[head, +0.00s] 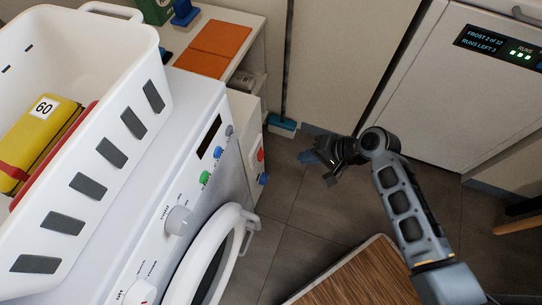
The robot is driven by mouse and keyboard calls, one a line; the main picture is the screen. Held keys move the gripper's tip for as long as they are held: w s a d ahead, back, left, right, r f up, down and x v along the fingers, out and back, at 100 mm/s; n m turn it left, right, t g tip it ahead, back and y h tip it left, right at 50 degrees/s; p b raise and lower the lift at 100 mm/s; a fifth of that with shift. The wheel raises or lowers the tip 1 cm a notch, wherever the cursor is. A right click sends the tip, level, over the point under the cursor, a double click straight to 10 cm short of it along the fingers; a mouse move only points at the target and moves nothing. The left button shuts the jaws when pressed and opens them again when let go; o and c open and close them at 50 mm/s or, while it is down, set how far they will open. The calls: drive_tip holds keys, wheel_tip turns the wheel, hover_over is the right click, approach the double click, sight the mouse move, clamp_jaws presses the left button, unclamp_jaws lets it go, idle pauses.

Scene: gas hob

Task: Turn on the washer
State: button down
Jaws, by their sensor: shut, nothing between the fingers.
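The white washer (190,100) stands at the left, seen from above. A second knob (140,291) with a red mark is lower down. The round white door (215,262) is at the bottom, partly cut off by the frame. My gripper (318,166) is shut and empty, over the floor to the right of the panel and apart from it.
A white basket (110,75) holding a yellow package (38,140) sits on the washer. A cabinet with an orange mat (220,48) stands beyond. A white appliance with a lit display (497,46) is at the right. A wooden surface (360,278) lies below my arm. Floor between is clear.

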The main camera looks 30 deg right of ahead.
sight(261, 154)
drive_tip(key=shift+f, duration=0.1)
drive_tip(key=r+b+x, duration=0.1)
drive_tip(key=x, duration=0.5)
drive_tip(key=w+a+b+x, duration=0.1)
drive_tip(key=b+x, duration=0.1)
drive_tip(key=x, duration=0.5)
drive_tip(key=shift+w+r, duration=0.35)
drive_tip(key=shift+w+a+f+b, duration=0.1)
drive_tip(key=shift+a+b, duration=0.05)
drive_tip(key=shift+b, duration=0.35)
